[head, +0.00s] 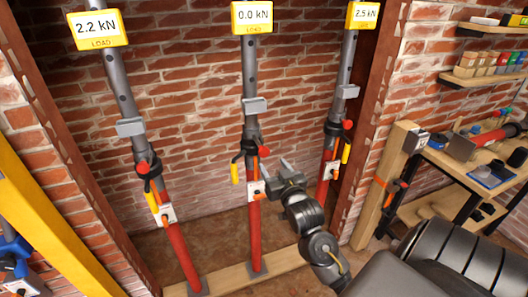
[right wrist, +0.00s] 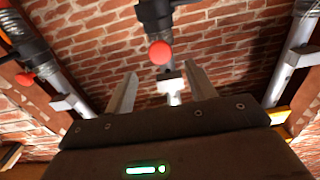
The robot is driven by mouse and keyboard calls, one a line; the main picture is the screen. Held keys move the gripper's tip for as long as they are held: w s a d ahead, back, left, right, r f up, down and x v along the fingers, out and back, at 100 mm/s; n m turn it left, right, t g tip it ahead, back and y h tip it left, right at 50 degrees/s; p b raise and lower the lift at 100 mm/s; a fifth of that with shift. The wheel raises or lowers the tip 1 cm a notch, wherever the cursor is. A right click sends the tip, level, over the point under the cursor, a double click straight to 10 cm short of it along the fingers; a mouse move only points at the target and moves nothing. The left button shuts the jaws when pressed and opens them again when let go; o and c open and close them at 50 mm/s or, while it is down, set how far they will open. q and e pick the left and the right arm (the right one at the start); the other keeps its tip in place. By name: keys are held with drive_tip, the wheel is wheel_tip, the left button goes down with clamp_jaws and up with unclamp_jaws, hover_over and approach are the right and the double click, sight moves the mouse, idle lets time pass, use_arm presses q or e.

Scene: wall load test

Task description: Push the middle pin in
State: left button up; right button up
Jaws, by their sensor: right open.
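The middle prop (head: 254,215) stands upright against the brick wall, with a grey upper tube and a red lower tube. Its load display (head: 251,16) reads 0.0 kN. The middle pin's red ball knob (head: 264,151) sticks out at the black collar; how deep the pin sits I cannot tell. In the right wrist view the red knob (right wrist: 160,52) appears just beyond the fingertips, between their lines. My right gripper (head: 273,171) is open and empty, just right of and below the knob, apparently apart from it. My left gripper is not in view.
The left prop (head: 178,235) reads 2.2 kN and the right prop (head: 325,185) 2.5 kN; both have red knobs. A wooden post (head: 372,212) and a workbench (head: 460,172) with tools stand right. A yellow beam (head: 45,230) stands left.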

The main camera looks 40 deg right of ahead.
sight(265, 153)
use_arm(q)
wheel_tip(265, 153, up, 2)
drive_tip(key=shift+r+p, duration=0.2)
drive_tip(key=shift+p, duration=0.8)
use_arm(e)
drive_tip(key=x, duration=0.9)
drive_tip(key=shift+c, duration=0.4)
